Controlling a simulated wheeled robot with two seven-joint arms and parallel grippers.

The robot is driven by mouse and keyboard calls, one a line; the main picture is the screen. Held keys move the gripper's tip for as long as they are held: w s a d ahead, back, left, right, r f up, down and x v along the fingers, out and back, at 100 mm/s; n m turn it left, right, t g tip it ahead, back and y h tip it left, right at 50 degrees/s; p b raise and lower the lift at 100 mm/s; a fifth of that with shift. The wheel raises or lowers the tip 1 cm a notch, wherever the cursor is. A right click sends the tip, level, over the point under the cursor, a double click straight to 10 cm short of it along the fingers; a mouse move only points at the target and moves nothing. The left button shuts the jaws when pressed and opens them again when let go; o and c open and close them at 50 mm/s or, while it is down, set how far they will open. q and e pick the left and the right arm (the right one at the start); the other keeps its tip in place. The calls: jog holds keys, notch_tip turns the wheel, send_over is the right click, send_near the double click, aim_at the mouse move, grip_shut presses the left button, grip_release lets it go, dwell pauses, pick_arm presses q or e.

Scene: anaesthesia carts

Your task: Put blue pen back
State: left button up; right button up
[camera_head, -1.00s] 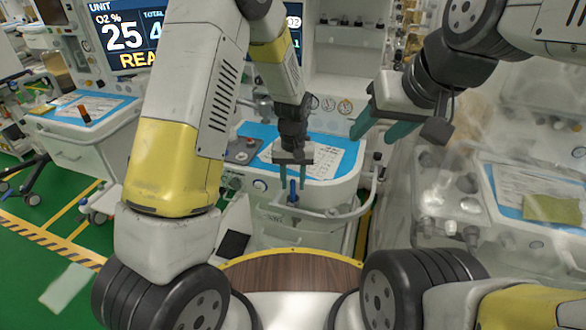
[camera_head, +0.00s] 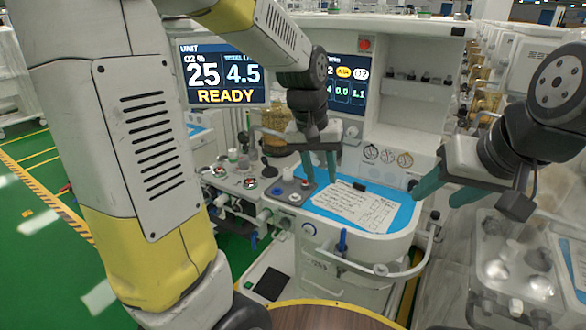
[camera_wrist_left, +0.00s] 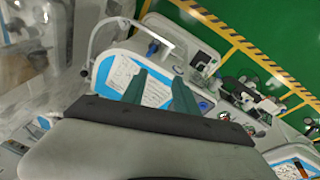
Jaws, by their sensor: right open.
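A slim blue upright object, apparently the blue pen (camera_head: 342,240), stands at the front edge of the anaesthesia cart (camera_head: 310,232), by the curved rail. It also shows as a small blue spot in the left wrist view (camera_wrist_left: 152,48). What holds its lower end is too small to tell. My left gripper (camera_head: 320,180) is open and empty, above the cart top and apart from the blue object. Its two teal fingers stand apart in the left wrist view (camera_wrist_left: 159,76). My right gripper (camera_head: 436,199) is open and empty, right of the cart top.
A printed sheet (camera_head: 355,207) lies on the blue cart top, with a black item at its upper edge. Knobs and fittings (camera_head: 240,180) crowd the cart's left side. A curved rail (camera_head: 432,240) rounds the front right. Clear plastic covers equipment (camera_head: 515,270) at the right.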

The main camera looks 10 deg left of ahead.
pick_arm(q)
jog(key=s+a+r+t, duration=0.2)
jog(key=s+a+r, duration=0.1)
jog(key=s, duration=0.4)
jog(key=s+a+r+t, duration=0.2)
jog(key=s+a+r, duration=0.2)
jog(key=s, duration=0.2)
jog(key=shift+s+r, duration=0.15)
jog(key=shift+s, duration=0.25)
dwell(1.3)
